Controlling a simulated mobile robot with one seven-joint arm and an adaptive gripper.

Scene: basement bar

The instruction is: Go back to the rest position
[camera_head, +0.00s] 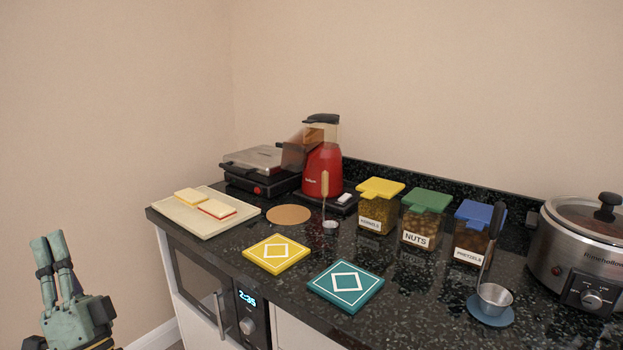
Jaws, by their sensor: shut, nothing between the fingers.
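My gripper (50,244) is at the lower left, pointing up, in front of the bare wall. Its two greenish fingers stand close together and hold nothing. It is left of the counter (240,228) and clear of it, touching none of the things there. The rest of my arm is cut off by the bottom edge of the picture.
The dark counter carries a cream tray (184,219), black grill (254,170), red popcorn machine (322,168), yellow tile (276,267), teal tile (328,295), three lidded jars (424,232), metal ladle (493,296) and slow cooker (570,258). A microwave (200,285) sits below.

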